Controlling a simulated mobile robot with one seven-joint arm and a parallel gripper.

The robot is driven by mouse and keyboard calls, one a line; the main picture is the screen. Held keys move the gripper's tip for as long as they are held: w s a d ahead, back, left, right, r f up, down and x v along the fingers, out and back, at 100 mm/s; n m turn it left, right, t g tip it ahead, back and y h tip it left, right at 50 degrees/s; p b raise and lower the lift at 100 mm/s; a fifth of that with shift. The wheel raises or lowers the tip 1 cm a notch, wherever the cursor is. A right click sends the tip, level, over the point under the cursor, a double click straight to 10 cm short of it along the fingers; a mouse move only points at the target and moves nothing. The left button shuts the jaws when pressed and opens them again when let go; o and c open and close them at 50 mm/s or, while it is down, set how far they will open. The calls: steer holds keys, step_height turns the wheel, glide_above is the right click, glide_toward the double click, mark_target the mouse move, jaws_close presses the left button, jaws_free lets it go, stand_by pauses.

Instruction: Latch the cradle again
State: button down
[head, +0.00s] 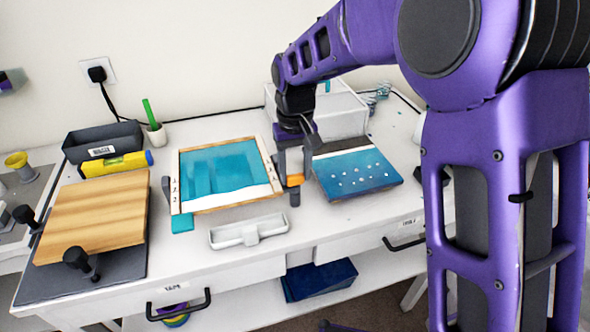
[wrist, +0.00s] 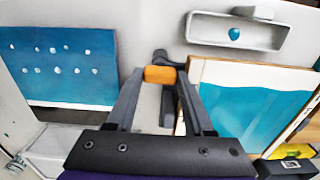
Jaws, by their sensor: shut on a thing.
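A wood-framed panel with teal resin, which looks like the cradle (head: 226,206), lies mid-table with numbers on its left side. Its wooden edge and teal surface also show at the right of the wrist view (wrist: 255,102). My gripper (head: 294,178) points down at the right edge of this frame. It is shut on an orange grip (wrist: 160,75), which looks like the latch handle. The orange also shows between the fingers in the head view (head: 296,181). A dark lever part (wrist: 163,55) shows just beyond it. Whether the latch is engaged cannot be told.
A blue board with white dots (head: 357,182) lies close on the right. A white trough (head: 222,238) stands in front. A wooden board (head: 95,215) with dark clamps, a yellow level (head: 115,164) and a dark bin (head: 103,140) are at left. A white box (head: 342,113) stands behind.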

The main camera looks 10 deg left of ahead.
mark_target(295, 175)
steer(key=shift+c, duration=1.4)
jaws_free()
steer(key=shift+s+a, duration=0.1)
steer(key=shift+a, duration=0.05)
step_height(295, 175, up, 7)
steer(key=shift+p, duration=0.85)
steer(key=shift+d+r, duration=0.2)
steer(key=shift+r, duration=0.3)
steer(key=shift+w, duration=0.2)
steer(key=shift+d, duration=0.1)
